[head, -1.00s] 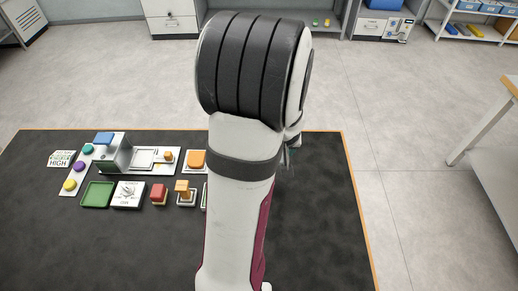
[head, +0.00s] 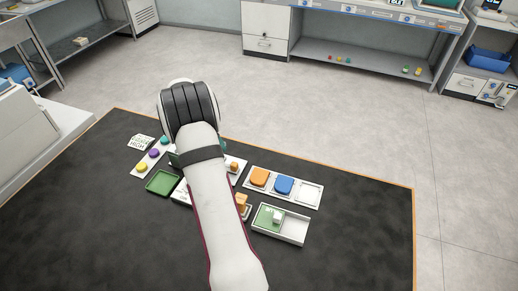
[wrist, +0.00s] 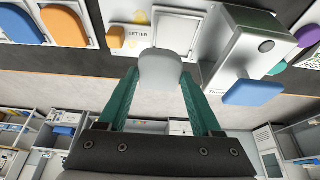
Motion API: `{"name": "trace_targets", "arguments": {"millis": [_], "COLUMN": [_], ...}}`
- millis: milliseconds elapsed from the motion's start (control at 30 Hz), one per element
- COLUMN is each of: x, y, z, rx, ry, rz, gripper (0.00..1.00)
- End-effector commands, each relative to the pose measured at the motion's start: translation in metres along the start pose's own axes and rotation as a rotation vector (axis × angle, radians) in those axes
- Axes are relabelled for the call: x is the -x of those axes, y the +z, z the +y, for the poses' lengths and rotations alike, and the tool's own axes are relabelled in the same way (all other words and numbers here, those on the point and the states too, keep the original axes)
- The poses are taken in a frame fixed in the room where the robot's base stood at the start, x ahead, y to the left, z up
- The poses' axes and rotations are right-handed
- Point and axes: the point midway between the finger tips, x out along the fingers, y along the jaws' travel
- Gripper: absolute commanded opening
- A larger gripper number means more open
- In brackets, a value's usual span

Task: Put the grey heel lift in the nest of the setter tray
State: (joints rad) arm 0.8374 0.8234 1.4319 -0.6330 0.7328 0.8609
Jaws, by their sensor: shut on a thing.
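The grey heel lift (wrist: 161,68) is pale and rounded, held between the two teal fingers of my gripper (wrist: 160,82) in the wrist view. The setter tray, marked SETTER (wrist: 136,32), lies just beyond the lift, with an orange knob (wrist: 116,36) at one side. Its pale framed nest (wrist: 178,30) appears empty in the visible part. The lift overlaps the tray's near edge in the picture; I cannot tell its height above it. In the head view my arm hides my gripper, the lift and most of the setter.
A grey machine block (wrist: 245,48) with a blue paddle (wrist: 252,93) stands close right of the setter in the wrist view. In the head view a white rack (head: 308,194) holds orange and blue pieces, its right slot empty. A two-part tray (head: 293,231) stands nearer.

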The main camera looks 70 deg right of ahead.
Motion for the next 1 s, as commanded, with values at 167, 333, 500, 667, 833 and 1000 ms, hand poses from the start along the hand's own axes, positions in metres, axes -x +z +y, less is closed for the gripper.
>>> {"name": "trace_targets", "arguments": {"millis": [167,333,500,667,833,1000], "x": [-0.002,-0.018,-0.034,-0.041,-0.042,-0.042], "y": [0.008,0.015,0.021,0.024,0.024,0.024], "z": [-0.021,-0.02,-0.02,-0.02,-0.02,-0.02], "rx": [-0.009,-0.008,-0.009,-0.009,-0.009,-0.011], "ry": [0.003,0.004,0.002,0.001,0.001,0.001], "rz": [-0.001,-0.002,-0.002,-0.002,-0.001,-0.001], "gripper": [0.14,0.14,0.14,0.14,0.14,0.14]}}
